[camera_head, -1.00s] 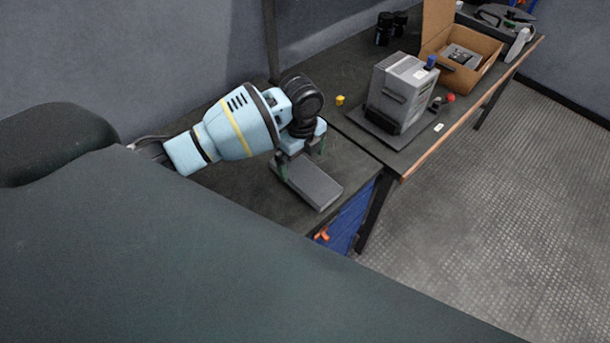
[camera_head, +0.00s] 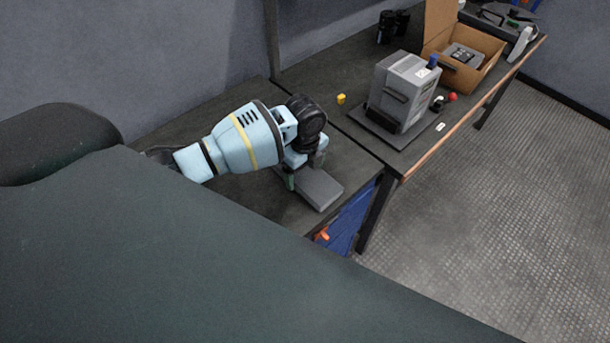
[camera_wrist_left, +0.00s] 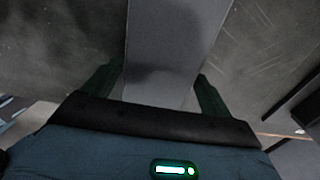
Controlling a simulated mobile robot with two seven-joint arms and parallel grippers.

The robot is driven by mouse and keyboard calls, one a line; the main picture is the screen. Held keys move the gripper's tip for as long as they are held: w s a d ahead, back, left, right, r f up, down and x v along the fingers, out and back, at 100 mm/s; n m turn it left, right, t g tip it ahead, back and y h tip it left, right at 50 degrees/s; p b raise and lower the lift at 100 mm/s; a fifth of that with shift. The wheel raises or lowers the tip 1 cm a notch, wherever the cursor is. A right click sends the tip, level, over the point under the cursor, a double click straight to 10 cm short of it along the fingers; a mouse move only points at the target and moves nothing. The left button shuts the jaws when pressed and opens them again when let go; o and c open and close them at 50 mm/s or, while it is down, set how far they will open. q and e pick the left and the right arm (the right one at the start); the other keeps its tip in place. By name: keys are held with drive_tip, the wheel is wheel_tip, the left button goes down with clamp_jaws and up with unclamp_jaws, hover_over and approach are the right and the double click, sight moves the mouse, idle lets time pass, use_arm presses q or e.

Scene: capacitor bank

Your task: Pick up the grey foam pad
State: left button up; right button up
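The grey foam pad (camera_head: 321,189) is a flat rectangular block lying on the dark table at the near end. My left gripper (camera_head: 306,171) is low over the pad's far part, with one finger along each side of it. In the left wrist view, the pad (camera_wrist_left: 172,45) runs between the two green fingers of the gripper (camera_wrist_left: 156,88). The fingers are apart and do not look clamped on the pad. The gripper hides the pad's far end in the head view. My right gripper is not in view.
A grey boxy unit (camera_head: 403,88) stands on a dark base on the adjoining table. A small yellow piece (camera_head: 341,98) and a red knob (camera_head: 452,97) lie near it. A cardboard box (camera_head: 487,65) stands behind. A blue panel (camera_head: 349,218) is below the table edge.

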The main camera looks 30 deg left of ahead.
sight(305, 173)
use_arm(q)
drive_tip(key=c, duration=0.6)
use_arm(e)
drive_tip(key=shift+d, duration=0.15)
use_arm(q)
drive_tip(key=shift+r, duration=0.1)
drive_tip(key=shift+r, duration=0.55)
wheel_tip(305, 173, up, 2)
drive_tip(key=shift+w+r, duration=0.1)
drive_tip(key=shift+r, duration=0.05)
drive_tip(key=d+r+b, duration=0.1)
drive_tip(key=d, duration=1.5)
drive_tip(key=shift+s+r, duration=0.25)
drive_tip(key=shift+s, duration=0.05)
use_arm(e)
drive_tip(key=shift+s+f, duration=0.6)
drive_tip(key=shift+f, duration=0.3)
